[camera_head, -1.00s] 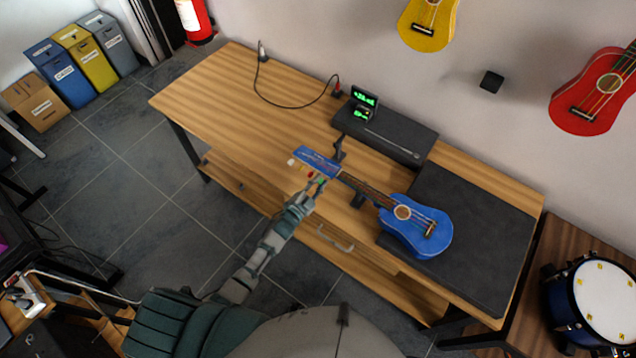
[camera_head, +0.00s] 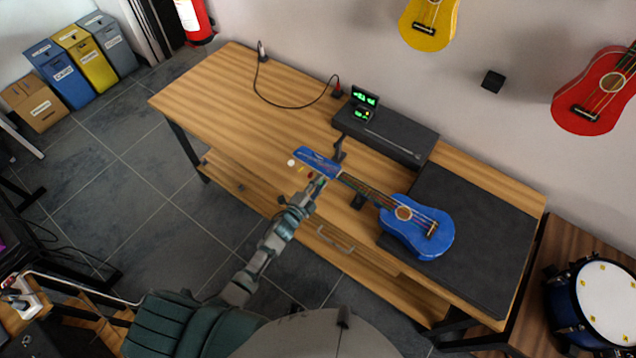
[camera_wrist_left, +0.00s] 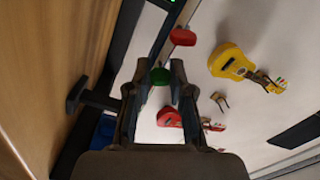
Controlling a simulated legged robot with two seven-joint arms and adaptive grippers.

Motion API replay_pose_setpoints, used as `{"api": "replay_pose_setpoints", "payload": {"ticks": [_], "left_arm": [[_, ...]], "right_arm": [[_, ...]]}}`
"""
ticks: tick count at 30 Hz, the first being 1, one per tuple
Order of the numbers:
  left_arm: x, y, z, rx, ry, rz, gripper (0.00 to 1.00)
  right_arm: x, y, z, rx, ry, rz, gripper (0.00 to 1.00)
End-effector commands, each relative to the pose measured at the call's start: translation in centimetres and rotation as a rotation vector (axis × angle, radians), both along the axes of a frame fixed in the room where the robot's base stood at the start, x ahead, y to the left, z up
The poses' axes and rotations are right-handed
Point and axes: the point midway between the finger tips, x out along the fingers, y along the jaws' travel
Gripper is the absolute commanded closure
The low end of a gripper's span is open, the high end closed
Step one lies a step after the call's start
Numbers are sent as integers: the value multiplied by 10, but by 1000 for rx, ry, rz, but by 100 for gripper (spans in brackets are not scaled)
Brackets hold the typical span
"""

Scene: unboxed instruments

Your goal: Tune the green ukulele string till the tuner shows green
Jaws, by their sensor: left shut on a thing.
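A blue ukulele (camera_head: 416,229) lies on the workbench, its neck toward the upper left and its headstock (camera_head: 317,161) on a stand. White, yellow and red tuning pegs show beside the headstock. My left gripper (camera_head: 319,184) is at these pegs. In the left wrist view, my left gripper (camera_wrist_left: 158,92) is shut on the green peg (camera_wrist_left: 160,76); the red peg (camera_wrist_left: 182,37) is just beyond, free. The tuner (camera_head: 364,97) behind the headstock shows green characters, too small to read. The green string cannot be singled out. My right gripper is not in view.
The tuner stands on a black case (camera_head: 395,137) with a thin rod on it. A dark mat (camera_head: 480,240) lies under the ukulele body. The bench's left half (camera_head: 225,95) is clear except for a cable. Yellow and red ukuleles hang on the wall.

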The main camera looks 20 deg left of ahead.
Motion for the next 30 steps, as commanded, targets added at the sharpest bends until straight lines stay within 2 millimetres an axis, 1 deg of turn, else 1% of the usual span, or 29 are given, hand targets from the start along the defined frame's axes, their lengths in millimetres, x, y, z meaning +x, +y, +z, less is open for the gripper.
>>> {"api": "replay_pose_setpoints", "payload": {"ticks": [1, 5, 6, 7, 14, 17, 20, 27, 30], "left_arm": [[-1, -5, 0, -3, 0, -7, 100], [-1, -5, 0, -3, 0, -8, 100], [-1, -5, 0, -3, 0, -8, 69], [-1, -5, 0, -3, 0, -7, 68], [-1, -1, 0, -4, 0, -4, 68], [-5, 1, -1, -5, 1, -3, 68], [-17, 5, -2, -4, 3, -3, 68], [-68, 22, -3, -4, 4, -4, 68], [-87, 27, -3, -3, 5, -4, 68]], "right_arm": [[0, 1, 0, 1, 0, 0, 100], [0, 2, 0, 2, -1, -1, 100], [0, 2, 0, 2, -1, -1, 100], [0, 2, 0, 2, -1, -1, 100], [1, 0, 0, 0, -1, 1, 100], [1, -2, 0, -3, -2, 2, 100], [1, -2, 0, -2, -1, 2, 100], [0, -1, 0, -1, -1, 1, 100], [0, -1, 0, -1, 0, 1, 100]]}}
